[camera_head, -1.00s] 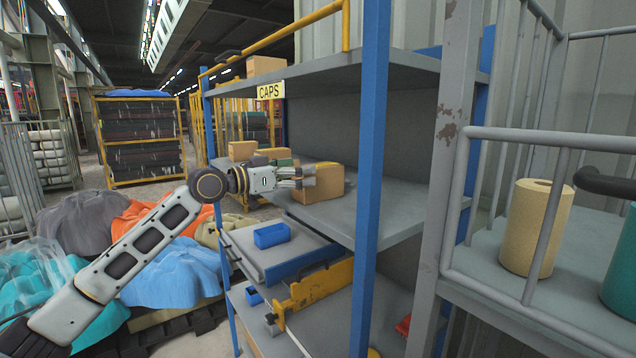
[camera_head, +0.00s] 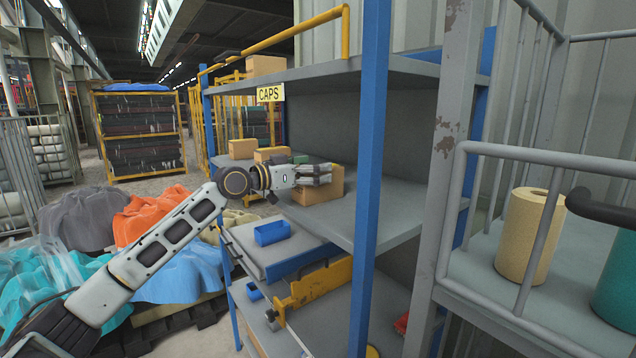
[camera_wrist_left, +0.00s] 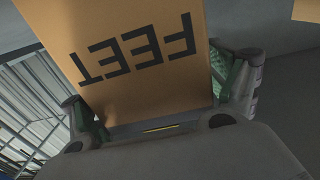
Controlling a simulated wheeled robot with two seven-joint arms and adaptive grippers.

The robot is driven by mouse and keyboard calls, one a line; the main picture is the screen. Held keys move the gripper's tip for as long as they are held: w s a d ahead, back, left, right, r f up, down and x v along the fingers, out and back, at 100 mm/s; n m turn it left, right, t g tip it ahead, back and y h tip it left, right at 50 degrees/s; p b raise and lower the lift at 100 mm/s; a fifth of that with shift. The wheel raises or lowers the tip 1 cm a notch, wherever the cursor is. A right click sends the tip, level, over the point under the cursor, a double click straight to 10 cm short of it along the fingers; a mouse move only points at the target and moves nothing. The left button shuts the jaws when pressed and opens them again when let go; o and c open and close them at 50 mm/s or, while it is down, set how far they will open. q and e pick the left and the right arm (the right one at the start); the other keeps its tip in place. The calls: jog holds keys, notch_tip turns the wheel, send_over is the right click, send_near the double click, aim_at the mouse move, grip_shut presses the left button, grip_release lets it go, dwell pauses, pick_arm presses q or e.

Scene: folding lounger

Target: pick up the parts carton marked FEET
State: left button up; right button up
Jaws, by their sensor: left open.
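The carton marked FEET (camera_wrist_left: 140,75) fills the upper middle of the left wrist view, its black lettering upside down. In the head view it is the cardboard box (camera_head: 325,194) on the middle shelf (camera_head: 372,212), partly hidden by my left gripper (camera_head: 322,174). My left gripper is open. In the left wrist view its fingers (camera_wrist_left: 160,88) stand on either side of the carton; whether they touch it I cannot tell. My right gripper is not in view.
More boxes (camera_head: 242,149) stand further along the middle shelf. A blue upright (camera_head: 370,160) rises right of the gripper, and the upper shelf (camera_head: 345,72), labelled CAPS (camera_head: 270,93), lies above. A blue bin (camera_head: 272,232) sits lower. The shelf right of the carton is clear.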

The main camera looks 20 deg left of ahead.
pick_arm(q)
jog(key=shift+c, duration=0.3)
jog(key=c, duration=1.2)
jog(key=shift+r, duration=0.1)
jog(key=shift+r+b, duration=0.55)
jog(key=shift+r, duration=4.4)
